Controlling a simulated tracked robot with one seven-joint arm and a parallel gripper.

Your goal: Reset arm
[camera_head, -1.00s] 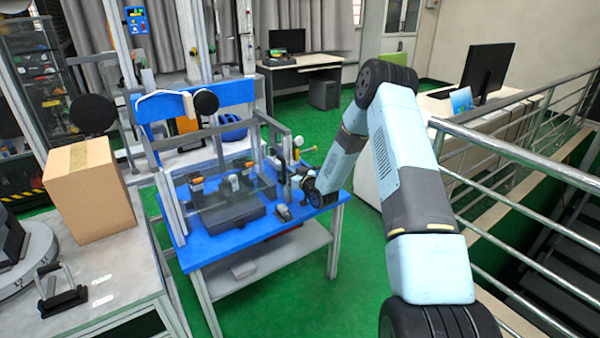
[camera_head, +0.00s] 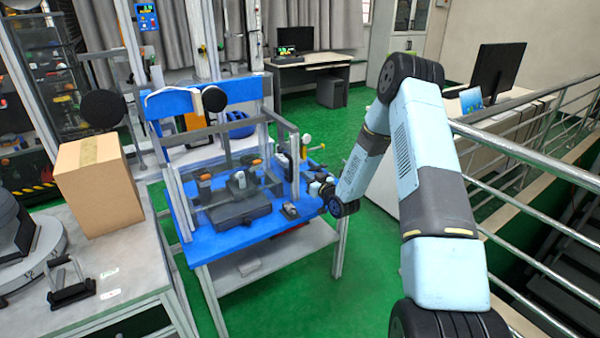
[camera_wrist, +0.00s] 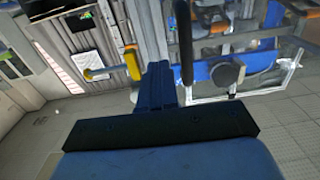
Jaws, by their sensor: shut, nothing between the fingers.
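My gripper (camera_head: 318,186) is at the right edge of the blue workbench (camera_head: 225,238), small and partly hard to make out in the head view. In the wrist view my gripper (camera_wrist: 160,84) shows as blue fingers shut together with nothing between them, in front of a black plate. My light-blue arm rises at the right of the head view, bends at a high black joint and slopes down to the bench. I cannot tell whether the gripper touches the bench.
A metal frame (camera_head: 293,150) and a dark fixture (camera_head: 240,208) stand on the bench close left of my gripper. A cardboard box (camera_head: 98,190) sits on the left table. Metal railings (camera_head: 520,150) run along the right. Green floor (camera_head: 345,290) is clear between bench and arm.

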